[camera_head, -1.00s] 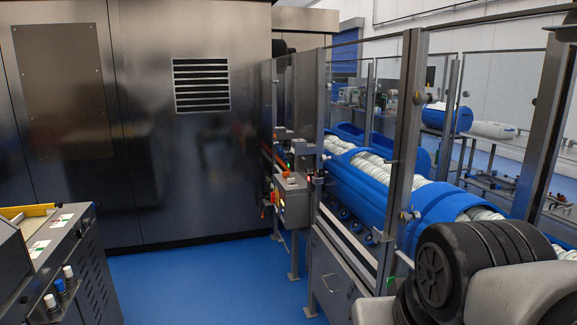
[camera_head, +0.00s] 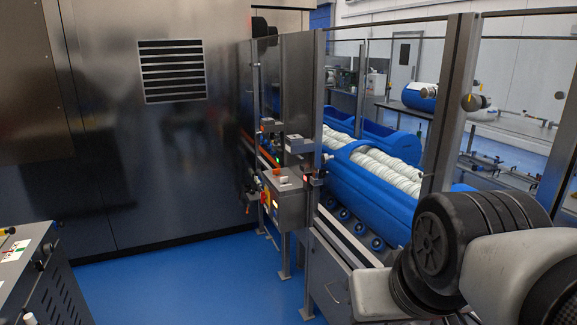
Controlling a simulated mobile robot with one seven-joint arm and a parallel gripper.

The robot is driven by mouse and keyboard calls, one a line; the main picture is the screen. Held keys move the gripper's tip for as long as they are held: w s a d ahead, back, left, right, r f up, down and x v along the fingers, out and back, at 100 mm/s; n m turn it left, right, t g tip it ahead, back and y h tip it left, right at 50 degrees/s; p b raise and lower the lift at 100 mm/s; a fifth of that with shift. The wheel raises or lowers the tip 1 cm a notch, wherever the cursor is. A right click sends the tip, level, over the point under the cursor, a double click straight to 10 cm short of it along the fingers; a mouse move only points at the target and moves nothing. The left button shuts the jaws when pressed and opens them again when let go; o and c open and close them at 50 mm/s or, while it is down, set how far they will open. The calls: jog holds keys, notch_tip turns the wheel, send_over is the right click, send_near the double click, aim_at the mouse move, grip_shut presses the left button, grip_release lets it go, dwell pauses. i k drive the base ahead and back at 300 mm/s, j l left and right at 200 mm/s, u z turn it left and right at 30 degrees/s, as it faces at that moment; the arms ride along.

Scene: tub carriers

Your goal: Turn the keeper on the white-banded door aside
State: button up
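I see no white-banded door and no keeper that I can make out in the head view. Blue tubs (camera_head: 375,198) filled with white coiled material lie on a roller conveyor behind clear guard panels. A grey control box (camera_head: 285,200) with a red and yellow switch stands at the conveyor's near end. Part of my own arm, grey with black ribbed joints, fills the lower right. My gripper is out of view.
A large dark steel cabinet with a louvred vent (camera_head: 172,71) stands at the left and back. A grey console (camera_head: 32,270) is at the lower left. The blue floor (camera_head: 190,285) between console and conveyor is clear. Metal guard posts (camera_head: 446,105) stand at the right.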

aim_at(322, 172)
jog(key=i+j+z, duration=0.2)
jog(key=i+j, duration=0.4)
jog(key=i+j+z, duration=0.2)
jog(key=i+j, duration=0.55)
jog(key=i+j+z, duration=0.15)
jog(key=i+j, duration=0.55)
jog(key=j, duration=0.15)
